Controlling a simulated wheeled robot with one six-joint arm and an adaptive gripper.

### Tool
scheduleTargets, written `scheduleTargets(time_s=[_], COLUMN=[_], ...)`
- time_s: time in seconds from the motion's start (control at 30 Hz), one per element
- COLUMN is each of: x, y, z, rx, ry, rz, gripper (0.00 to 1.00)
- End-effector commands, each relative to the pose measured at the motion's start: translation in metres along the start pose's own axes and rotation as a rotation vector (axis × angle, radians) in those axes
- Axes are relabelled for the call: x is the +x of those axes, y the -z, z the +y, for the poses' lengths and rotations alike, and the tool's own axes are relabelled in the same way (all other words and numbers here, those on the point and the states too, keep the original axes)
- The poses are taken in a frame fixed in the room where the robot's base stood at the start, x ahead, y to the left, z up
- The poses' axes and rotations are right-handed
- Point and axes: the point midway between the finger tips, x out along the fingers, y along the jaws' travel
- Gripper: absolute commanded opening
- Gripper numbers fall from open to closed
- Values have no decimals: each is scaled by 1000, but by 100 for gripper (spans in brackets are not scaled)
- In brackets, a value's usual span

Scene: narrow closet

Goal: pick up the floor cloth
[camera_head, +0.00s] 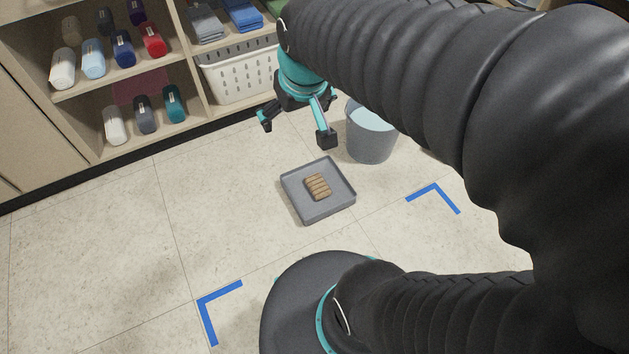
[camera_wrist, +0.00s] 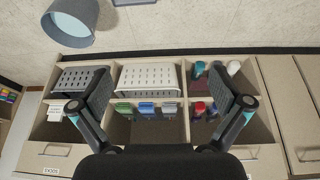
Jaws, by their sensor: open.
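No item is plainly a floor cloth. A small brown ribbed item (camera_head: 317,187) lies in a shallow grey tray (camera_head: 325,213) on the floor; I cannot tell if it is cloth. Folded cloths, grey (camera_head: 205,24) and blue (camera_head: 241,14), lie on a shelf at the top, with a green one (camera_head: 274,6) partly hidden by my arm. Folded items also show in the wrist view (camera_wrist: 147,108). My gripper (camera_head: 296,128) is open and empty, above the floor between the shelf unit and the tray. Its spread fingers (camera_wrist: 162,105) frame the shelf unit in the wrist view.
A grey bucket (camera_head: 370,144) with pale blue contents stands right of my gripper. A white basket (camera_head: 239,82) sits on the low shelf. Rolled towels (camera_head: 122,48) fill the left shelves. Blue corner marks (camera_head: 211,307) lie on the floor. The left floor is clear.

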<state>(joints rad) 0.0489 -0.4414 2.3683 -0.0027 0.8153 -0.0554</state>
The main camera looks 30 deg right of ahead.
Motion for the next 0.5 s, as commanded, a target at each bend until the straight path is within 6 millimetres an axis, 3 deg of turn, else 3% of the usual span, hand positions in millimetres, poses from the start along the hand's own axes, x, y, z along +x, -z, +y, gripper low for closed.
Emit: scheduleTargets(time_s=[0.2, 0.5], x=[64, 169], y=[42, 79], z=[18, 52], rx=[-8, -14], ry=[-8, -11], rz=[-78, -172], gripper=[100, 100])
